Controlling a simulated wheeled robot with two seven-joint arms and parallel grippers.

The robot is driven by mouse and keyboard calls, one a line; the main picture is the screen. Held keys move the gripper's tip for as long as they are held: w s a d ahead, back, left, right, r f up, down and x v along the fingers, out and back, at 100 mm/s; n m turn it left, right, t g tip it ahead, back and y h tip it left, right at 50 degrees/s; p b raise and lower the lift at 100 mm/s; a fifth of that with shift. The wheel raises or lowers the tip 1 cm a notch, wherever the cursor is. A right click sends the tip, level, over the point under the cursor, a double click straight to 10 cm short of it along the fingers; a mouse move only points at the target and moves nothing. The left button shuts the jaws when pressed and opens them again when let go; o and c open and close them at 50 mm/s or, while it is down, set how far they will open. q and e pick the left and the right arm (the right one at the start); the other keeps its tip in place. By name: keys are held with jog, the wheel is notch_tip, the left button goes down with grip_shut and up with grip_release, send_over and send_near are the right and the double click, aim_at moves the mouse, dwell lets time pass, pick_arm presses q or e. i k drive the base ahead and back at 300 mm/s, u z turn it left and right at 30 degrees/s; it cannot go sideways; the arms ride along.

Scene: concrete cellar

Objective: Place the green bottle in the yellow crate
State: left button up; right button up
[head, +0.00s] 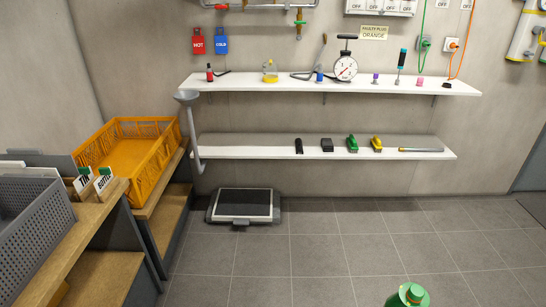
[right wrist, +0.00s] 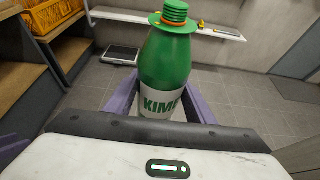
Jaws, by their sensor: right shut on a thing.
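The green bottle (head: 408,296) shows only its cap and shoulder at the bottom edge of the head view. In the right wrist view the green bottle (right wrist: 165,62) stands upright with a white label, partly hidden below by my gripper. My right gripper (right wrist: 157,108), with purple fingers, is shut on the bottle's body. The yellow crate (head: 153,180) sits on a wooden-topped bench at the left in the head view, well away from the bottle. Part of the yellow crate (right wrist: 45,26) shows at the upper left of the right wrist view. My left gripper is out of view.
A grey perforated basket (head: 35,225) and small label signs (head: 103,180) stand in front of the crate. A floor scale (head: 243,205) lies below two wall shelves (head: 330,153) with tools. A funnel pipe (head: 192,125) rises right of the crate. The tiled floor ahead is clear.

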aim_at(136, 163)
jog(key=i, duration=2.65)
jog(key=u, duration=2.8)
jog(key=i, duration=0.5)
jog(key=u, duration=0.05)
